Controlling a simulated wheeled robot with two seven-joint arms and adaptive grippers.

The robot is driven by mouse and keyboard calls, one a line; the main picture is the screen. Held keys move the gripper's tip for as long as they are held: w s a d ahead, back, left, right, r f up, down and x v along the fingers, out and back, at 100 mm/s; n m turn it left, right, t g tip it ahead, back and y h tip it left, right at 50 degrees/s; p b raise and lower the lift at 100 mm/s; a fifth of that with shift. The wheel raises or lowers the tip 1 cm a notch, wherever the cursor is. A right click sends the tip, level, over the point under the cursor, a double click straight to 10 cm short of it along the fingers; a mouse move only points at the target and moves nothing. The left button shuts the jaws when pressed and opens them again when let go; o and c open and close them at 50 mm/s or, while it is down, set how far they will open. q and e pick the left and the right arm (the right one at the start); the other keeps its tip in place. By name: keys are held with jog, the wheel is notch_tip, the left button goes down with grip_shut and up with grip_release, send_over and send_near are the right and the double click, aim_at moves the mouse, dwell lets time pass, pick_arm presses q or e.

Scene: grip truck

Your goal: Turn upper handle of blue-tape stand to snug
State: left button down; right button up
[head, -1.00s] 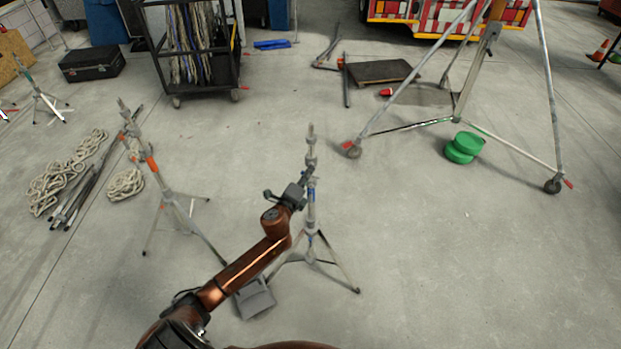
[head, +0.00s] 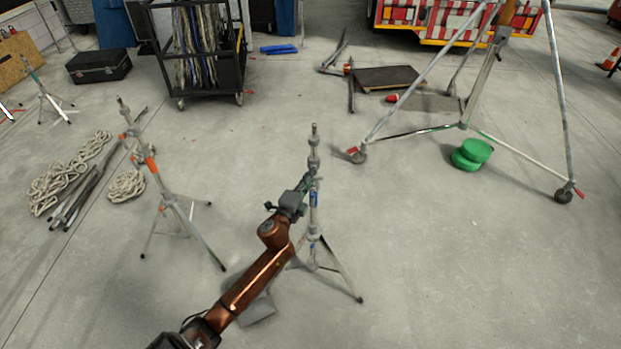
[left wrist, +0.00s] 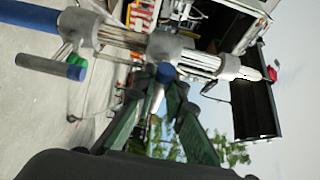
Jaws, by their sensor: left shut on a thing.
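The blue-tape stand (head: 313,220) is a grey tripod standing upright on the floor, with blue tape on its column. In the left wrist view its column (left wrist: 120,38) runs sideways across the top. The upper handle (left wrist: 158,85), a small grey bar with a blue band, sticks out from the upper collar between my fingers. A lower handle (left wrist: 50,67) with a blue end sticks out farther left. My left gripper (head: 305,184) is at the stand's upper column, shut on the upper handle; the exact finger contact is hard to see. My right gripper is out of view.
An orange-taped stand (head: 165,190) is at left, with coiled rope (head: 60,185) and dark rods beyond it. A black cart (head: 205,60) is behind. The floor right of the stand is clear.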

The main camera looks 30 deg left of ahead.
pick_arm(q)
jog(key=c, duration=1.9)
grip_release()
jog(key=shift+c, duration=0.2)
jog(key=s+d, duration=0.1)
jog(key=s, duration=1.1)
jog(key=shift+d, duration=0.4)
jog(key=shift+f, duration=0.1)
